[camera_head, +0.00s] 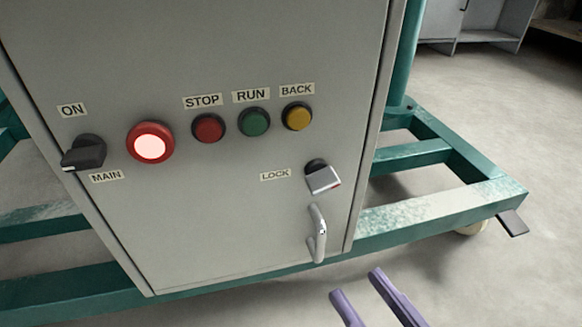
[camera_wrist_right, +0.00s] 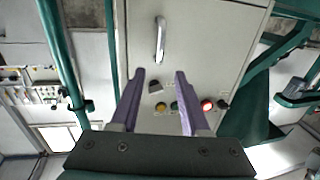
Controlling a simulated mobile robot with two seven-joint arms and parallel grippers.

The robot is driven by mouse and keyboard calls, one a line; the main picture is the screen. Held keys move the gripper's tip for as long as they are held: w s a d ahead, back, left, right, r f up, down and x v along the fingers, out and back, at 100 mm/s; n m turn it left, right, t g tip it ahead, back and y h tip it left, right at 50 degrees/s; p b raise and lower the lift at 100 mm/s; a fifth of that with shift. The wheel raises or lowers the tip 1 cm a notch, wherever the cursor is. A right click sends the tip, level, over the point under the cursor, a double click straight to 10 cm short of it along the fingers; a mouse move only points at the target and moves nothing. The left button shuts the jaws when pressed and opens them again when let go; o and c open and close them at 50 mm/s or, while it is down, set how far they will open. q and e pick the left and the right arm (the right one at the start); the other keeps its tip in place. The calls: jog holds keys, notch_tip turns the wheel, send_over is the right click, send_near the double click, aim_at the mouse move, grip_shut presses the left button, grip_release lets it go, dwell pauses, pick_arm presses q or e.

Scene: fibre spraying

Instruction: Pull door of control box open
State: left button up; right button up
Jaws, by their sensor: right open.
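The grey control box door (camera_head: 215,225) fills the middle of the head view and looks closed against its frame. Its silver handle (camera_head: 318,235) is upright near the lower right edge. The LOCK switch (camera_head: 322,178) with a silver lever sits just above the handle. My right gripper (camera_head: 359,284), with purple fingers, is open and empty, below and to the right of the handle, apart from it. In the right wrist view the handle (camera_wrist_right: 160,40) lies beyond the open fingertips (camera_wrist_right: 159,73), roughly in line with the gap between them. My left gripper is not in view.
The door carries a black MAIN switch (camera_head: 84,153), a lit red lamp (camera_head: 150,143) and red, green and yellow buttons (camera_head: 254,121). A teal frame (camera_head: 440,210) surrounds the box and sticks out at right. The floor (camera_head: 480,275) at lower right is clear.

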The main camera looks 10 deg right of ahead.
aim_at(324, 239)
jog(key=b+x, duration=0.2)
jog(key=x, duration=0.5)
jog(key=shift+c, duration=0.3)
jog(key=c, duration=0.6)
grip_shut()
dwell(0.3)
